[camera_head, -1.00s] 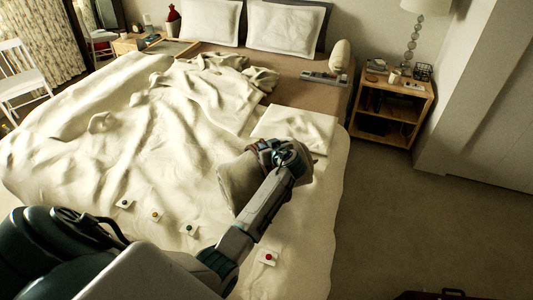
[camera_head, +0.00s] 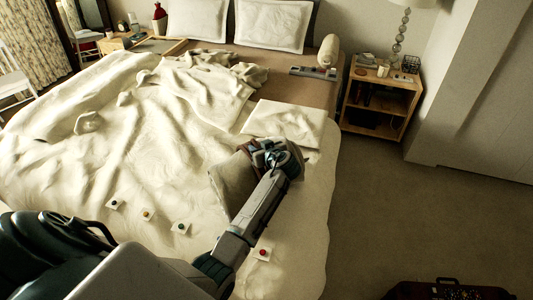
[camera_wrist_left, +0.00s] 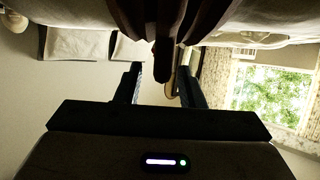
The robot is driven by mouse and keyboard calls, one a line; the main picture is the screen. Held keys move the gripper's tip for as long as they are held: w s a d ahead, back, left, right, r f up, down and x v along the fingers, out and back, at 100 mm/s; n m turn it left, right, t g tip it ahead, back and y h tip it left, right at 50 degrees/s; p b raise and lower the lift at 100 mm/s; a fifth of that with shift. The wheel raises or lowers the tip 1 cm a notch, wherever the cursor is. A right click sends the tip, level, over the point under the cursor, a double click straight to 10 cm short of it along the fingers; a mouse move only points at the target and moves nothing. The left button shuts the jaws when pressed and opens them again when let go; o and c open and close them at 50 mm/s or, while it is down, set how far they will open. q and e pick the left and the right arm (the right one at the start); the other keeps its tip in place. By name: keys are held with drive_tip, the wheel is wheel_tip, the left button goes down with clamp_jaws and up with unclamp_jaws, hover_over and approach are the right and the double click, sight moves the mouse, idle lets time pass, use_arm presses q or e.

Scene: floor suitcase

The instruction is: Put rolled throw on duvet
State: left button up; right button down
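A greyish-beige bundle, which I take to be the rolled throw (camera_head: 229,180), is over the near right part of the cream duvet (camera_head: 150,165). Reddish-brown parts show at its upper end, beside my left gripper (camera_head: 285,158). In the left wrist view, dark brown folds (camera_wrist_left: 180,20) are at the top, just beyond the fingertips of my left gripper (camera_wrist_left: 160,72). A narrow brown piece extends between the two fingers, with light gaps on both sides. The fingers are apart. My arm hides the underside of the throw, so its contact with the duvet is unclear. My right gripper is not in view.
A folded cream blanket (camera_head: 284,124) lies beyond the gripper. Several cards with coloured dots, one with a red dot (camera_head: 262,253), lie on the duvet. A wooden nightstand (camera_head: 383,103) stands at right. A dark suitcase (camera_head: 445,289) is on the floor, with clear carpet behind it.

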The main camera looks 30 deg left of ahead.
use_arm(q)
drive_tip(key=b+v, duration=0.2)
drive_tip(key=v, duration=0.8)
drive_tip(key=shift+s, duration=0.1)
